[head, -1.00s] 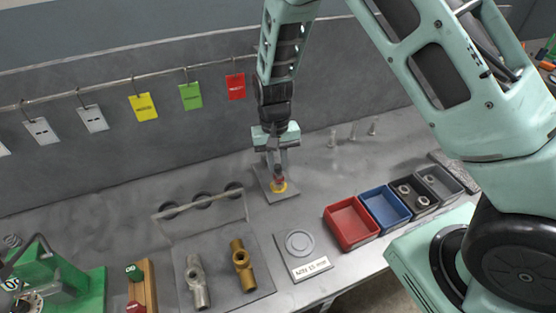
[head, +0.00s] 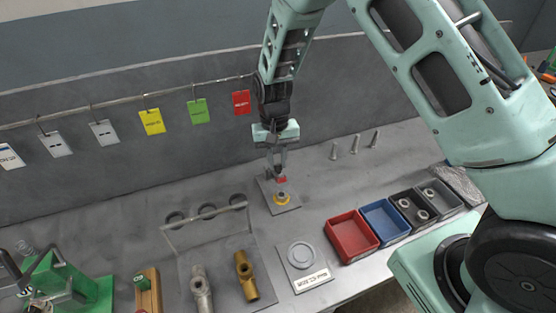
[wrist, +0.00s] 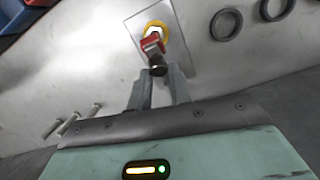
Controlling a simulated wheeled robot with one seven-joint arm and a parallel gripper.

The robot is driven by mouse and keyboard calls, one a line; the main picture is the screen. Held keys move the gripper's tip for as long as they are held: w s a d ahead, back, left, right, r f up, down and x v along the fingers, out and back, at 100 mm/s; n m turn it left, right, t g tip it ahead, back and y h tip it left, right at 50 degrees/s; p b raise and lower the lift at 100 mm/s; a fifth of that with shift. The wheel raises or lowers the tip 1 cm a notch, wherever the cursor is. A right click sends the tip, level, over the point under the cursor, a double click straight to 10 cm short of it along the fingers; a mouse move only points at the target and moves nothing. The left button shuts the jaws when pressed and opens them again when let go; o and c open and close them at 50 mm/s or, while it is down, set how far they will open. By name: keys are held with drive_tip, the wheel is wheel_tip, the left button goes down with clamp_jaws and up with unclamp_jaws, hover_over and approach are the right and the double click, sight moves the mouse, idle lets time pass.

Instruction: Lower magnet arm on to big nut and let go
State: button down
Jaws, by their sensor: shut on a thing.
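My gripper (head: 280,173) is shut on the magnet arm (head: 282,180), a small red piece. In the wrist view the red magnet arm (wrist: 152,44) has a dark round knob (wrist: 158,69) between my fingertips. The big nut (head: 281,195) appears as a small grey piece in a yellow ring (head: 283,202) on a grey square plate (head: 291,208). The red piece is above the nut, with a small gap showing in the head view. In the wrist view the red piece partly covers the nut and the yellow ring (wrist: 148,26).
Red (head: 352,236), blue (head: 385,222) and dark bins stand at right. A rack with dark rings (head: 206,211) and two pipe fittings (head: 246,276) are at left. A round-disc plate (head: 301,256) lies in front. Bolts (head: 354,144) stand behind. Tags hang along the back wall.

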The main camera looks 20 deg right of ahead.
drive_tip(key=shift+w+a+r, duration=0.1)
drive_tip(key=shift+w, duration=0.2)
drive_tip(key=c, duration=1.3)
unclamp_jaws()
drive_tip(key=shift+w, duration=0.1)
wheel_tip(320, 180, up, 17)
drive_tip(key=w+b, duration=0.2)
